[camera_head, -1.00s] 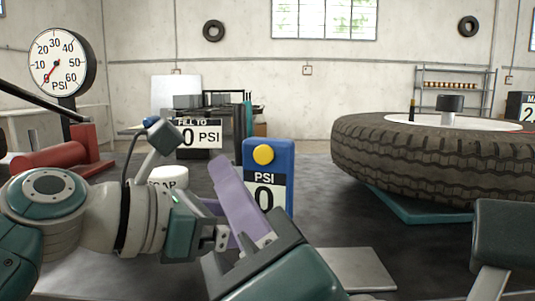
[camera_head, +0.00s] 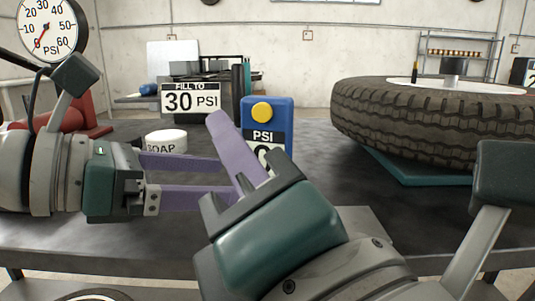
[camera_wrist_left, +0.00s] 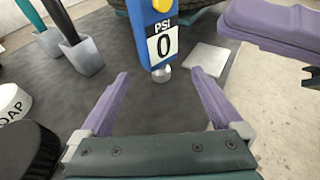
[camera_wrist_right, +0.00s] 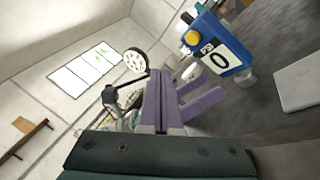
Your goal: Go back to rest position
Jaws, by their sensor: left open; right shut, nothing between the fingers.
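My left gripper (camera_head: 235,178) comes in from the left in the head view, its purple fingers apart and empty. In the left wrist view (camera_wrist_left: 160,85) its open fingers point toward the blue PSI box, with a gap between. My right gripper (camera_head: 232,140) is raised in front of the blue box in the head view. Its purple fingers are pressed together with nothing between them, as the right wrist view (camera_wrist_right: 158,85) shows. In the head view the right fingers pass close to the left fingertips; I cannot tell whether they touch.
The blue PSI box (camera_head: 281,113) with a yellow button stands behind the grippers. A soap tub (camera_head: 166,141) is left of it. A large tyre (camera_head: 430,125) lies on a teal stand (camera_head: 418,175) at right.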

